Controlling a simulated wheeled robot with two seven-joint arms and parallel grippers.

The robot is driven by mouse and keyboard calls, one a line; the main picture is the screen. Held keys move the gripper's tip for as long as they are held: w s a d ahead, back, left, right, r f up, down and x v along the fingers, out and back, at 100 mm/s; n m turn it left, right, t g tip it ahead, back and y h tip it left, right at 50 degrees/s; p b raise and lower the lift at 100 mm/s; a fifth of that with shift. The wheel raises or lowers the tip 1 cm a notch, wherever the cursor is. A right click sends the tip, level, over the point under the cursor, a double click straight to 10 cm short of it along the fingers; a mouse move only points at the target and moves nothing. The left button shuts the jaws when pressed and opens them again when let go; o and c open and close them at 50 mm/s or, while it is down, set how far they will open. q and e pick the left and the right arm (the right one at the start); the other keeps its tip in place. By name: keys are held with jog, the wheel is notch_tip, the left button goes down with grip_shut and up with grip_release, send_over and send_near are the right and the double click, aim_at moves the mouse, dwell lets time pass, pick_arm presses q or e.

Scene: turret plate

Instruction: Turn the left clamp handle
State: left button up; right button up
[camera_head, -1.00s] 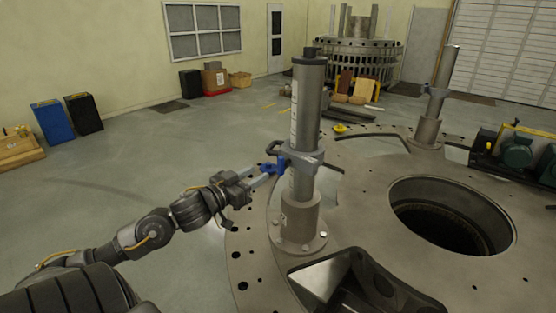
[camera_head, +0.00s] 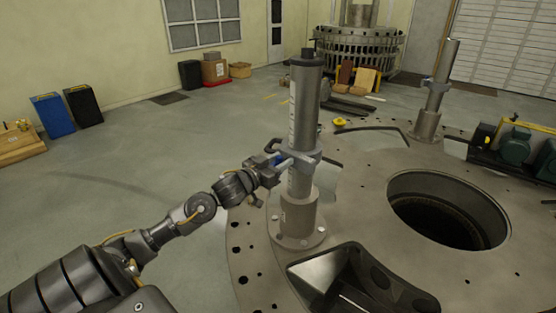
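A tall grey metal post (camera_head: 307,110) with a dark cap stands upright on a bolted flange on the turret plate (camera_head: 350,205). A grey clamp (camera_head: 309,160) wraps the post at about mid height. My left gripper (camera_head: 280,164) is right at the handle and the clamp. My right gripper is not in view.
The plate has a large round opening (camera_head: 447,210) on the right and a dark angular cutout in front. A second post (camera_head: 437,90) with a clamp stands farther back right. Green motor machinery (camera_head: 515,147) sits at the right edge. The floor left of the plate is clear.

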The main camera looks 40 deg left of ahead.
pick_arm(q)
jog(key=shift+c, duration=0.2)
grip_shut()
